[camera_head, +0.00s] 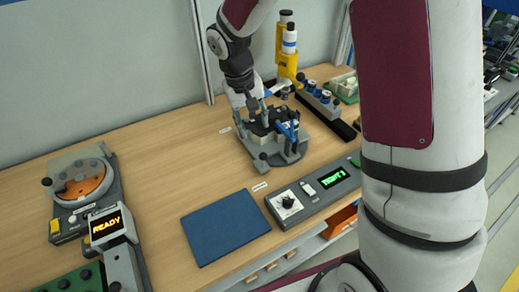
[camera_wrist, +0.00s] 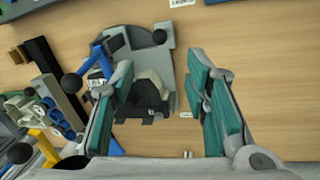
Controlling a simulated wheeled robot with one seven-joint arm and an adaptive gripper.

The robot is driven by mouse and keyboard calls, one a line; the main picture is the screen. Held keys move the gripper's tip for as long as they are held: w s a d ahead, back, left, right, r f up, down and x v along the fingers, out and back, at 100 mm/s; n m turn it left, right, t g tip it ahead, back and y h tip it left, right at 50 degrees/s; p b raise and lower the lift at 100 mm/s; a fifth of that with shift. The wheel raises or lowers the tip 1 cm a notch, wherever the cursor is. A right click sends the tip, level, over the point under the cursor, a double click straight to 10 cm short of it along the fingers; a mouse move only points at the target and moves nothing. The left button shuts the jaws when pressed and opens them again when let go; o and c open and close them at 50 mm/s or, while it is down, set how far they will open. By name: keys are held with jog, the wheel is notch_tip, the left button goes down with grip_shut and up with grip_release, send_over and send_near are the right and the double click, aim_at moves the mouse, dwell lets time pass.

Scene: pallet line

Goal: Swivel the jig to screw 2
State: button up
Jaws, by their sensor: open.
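The jig (camera_head: 264,157) is a grey fixture on the wooden bench, with a dark part on top and a blue lever (camera_head: 291,131) at its right side. In the wrist view the jig (camera_wrist: 131,45) lies left of centre, with a black-and-pale part (camera_wrist: 150,92) on it and a dark ball knob (camera_wrist: 159,37) at its upper corner. The blue lever (camera_wrist: 100,57) is at its left. My gripper (camera_wrist: 161,66) is open, its teal-padded fingers wide apart, the left one overlapping the jig in view. In the head view my gripper (camera_head: 254,108) is over the jig; contact cannot be told.
A yellow stand (camera_head: 287,64) with bottles and a dark rack (camera_head: 322,105) stand behind the jig. A control box (camera_head: 312,190) with a green display, a blue mat (camera_head: 225,226) and a READY display unit (camera_head: 108,226) lie in front and left. The bench left of the jig is clear.

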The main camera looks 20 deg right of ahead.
aim_at(262, 154)
jog(key=d+f, duration=0.1)
jog(key=f, duration=0.3)
jog(key=f+p, duration=0.1)
jog(key=f, duration=0.3)
jog(key=d+f, duration=0.1)
jog(key=f, duration=0.4)
jog(key=shift+d+p, duration=0.3)
jog(key=shift+p, duration=0.1)
grip_shut()
